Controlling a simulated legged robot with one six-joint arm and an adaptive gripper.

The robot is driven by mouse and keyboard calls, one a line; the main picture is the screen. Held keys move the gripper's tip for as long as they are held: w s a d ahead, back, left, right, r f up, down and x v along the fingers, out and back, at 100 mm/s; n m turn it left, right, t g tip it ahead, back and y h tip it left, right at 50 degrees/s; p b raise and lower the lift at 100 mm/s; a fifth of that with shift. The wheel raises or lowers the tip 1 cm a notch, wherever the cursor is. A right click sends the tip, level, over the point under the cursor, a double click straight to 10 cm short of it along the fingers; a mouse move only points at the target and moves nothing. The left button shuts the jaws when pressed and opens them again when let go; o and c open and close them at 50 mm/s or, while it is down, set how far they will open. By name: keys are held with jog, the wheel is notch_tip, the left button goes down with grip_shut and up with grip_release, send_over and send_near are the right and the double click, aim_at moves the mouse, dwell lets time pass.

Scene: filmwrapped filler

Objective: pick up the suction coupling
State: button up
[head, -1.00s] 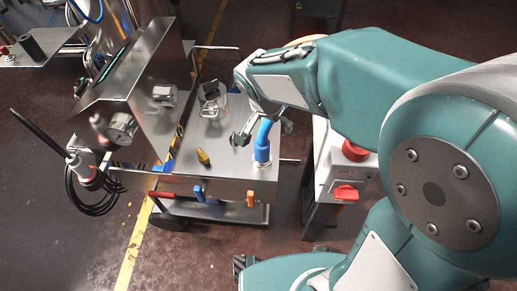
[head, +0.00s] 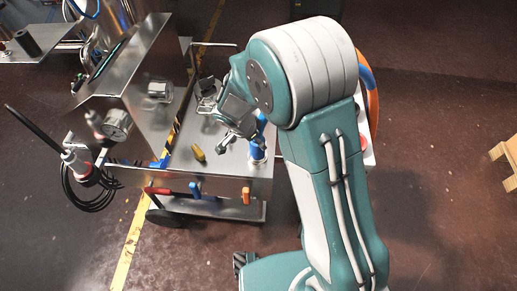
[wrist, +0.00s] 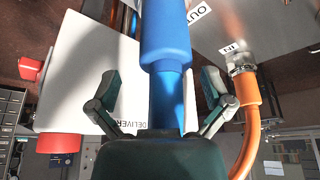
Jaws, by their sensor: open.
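A blue cylindrical coupling (head: 257,147) stands upright near the right front corner of the steel cart top. I take it for the suction coupling; no label on it shows. In the wrist view the blue coupling (wrist: 166,38) runs down the middle, between the two spread fingers of my gripper (wrist: 160,85). Both fingers stand clear of it on either side, with visible gaps. The gripper is open and holds nothing.
A small brass-yellow piece (head: 198,153) lies left of the coupling. A clear jar-like item (head: 208,95) stands farther back. A slanted steel panel (head: 125,75) rises at left. In the wrist view, an orange hose (wrist: 248,120) hangs from a fitting marked IN, close to the right finger.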

aim_at(256, 153)
jog(key=x, duration=0.3)
jog(key=shift+w+a+f, duration=0.15)
jog(key=shift+w+f, duration=0.35)
jog(key=shift+f, duration=0.15)
jog(key=shift+d, duration=0.45)
jog(key=shift+a, duration=0.15)
jog(key=c, duration=1.2)
jog(key=shift+c, duration=0.2)
